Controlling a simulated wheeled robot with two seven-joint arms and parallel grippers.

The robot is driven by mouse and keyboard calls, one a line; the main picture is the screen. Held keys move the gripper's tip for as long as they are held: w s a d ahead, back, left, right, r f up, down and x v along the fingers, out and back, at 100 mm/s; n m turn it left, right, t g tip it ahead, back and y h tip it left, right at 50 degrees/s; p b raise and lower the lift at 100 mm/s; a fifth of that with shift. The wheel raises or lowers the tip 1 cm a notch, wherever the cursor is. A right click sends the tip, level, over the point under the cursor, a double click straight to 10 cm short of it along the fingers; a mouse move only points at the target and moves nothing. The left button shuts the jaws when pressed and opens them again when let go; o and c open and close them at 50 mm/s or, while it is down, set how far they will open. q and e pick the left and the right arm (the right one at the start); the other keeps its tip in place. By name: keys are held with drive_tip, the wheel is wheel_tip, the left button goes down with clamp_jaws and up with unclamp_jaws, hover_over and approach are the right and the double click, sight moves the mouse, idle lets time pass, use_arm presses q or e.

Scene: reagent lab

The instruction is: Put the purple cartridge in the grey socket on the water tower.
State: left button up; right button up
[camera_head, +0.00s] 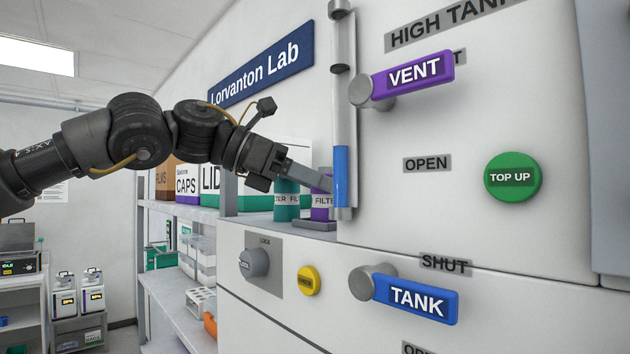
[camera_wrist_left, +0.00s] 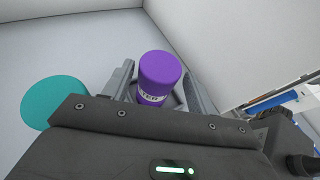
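The purple cartridge (camera_head: 320,213), with a white label, stands upright on the ledge of the water tower, partly hidden by the blue-filled tube and my left gripper. It also shows in the left wrist view (camera_wrist_left: 161,68). A grey base, apparently the grey socket (camera_head: 314,224), shows at its foot; how deeply it sits there is hidden. My left gripper (camera_wrist_left: 160,85) has its fingers on either side of the cartridge, with a narrow gap visible at each side, so it looks open around it. In the head view the left gripper (camera_head: 325,183) reaches in from the left. My right gripper is not in view.
A teal cartridge (camera_head: 287,203) stands close left of the purple one. The clear tube (camera_head: 341,120) rises just right of my gripper. The tower front carries a purple VENT lever (camera_head: 415,76), a blue TANK lever (camera_head: 416,299) and a green TOP UP button (camera_head: 513,177). Shelves stand behind.

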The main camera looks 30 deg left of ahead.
use_arm(q)
drive_tip(key=shift+o, duration=0.4)
drive_tip(key=shift+s+d, duration=0.1)
drive_tip(key=shift+d, duration=0.05)
drive_tip(key=shift+a+r, duration=0.1)
drive_tip(key=shift+a, duration=0.3)
drive_tip(key=b+v, duration=0.3)
drive_tip(key=v, duration=0.8)
drive_tip(key=shift+s+b, duration=0.15)
drive_tip(key=shift+b, duration=0.15)
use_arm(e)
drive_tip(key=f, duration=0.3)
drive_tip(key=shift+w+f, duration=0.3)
use_arm(q)
drive_tip(key=shift+r, duration=0.15)
drive_tip(key=shift+a, duration=0.1)
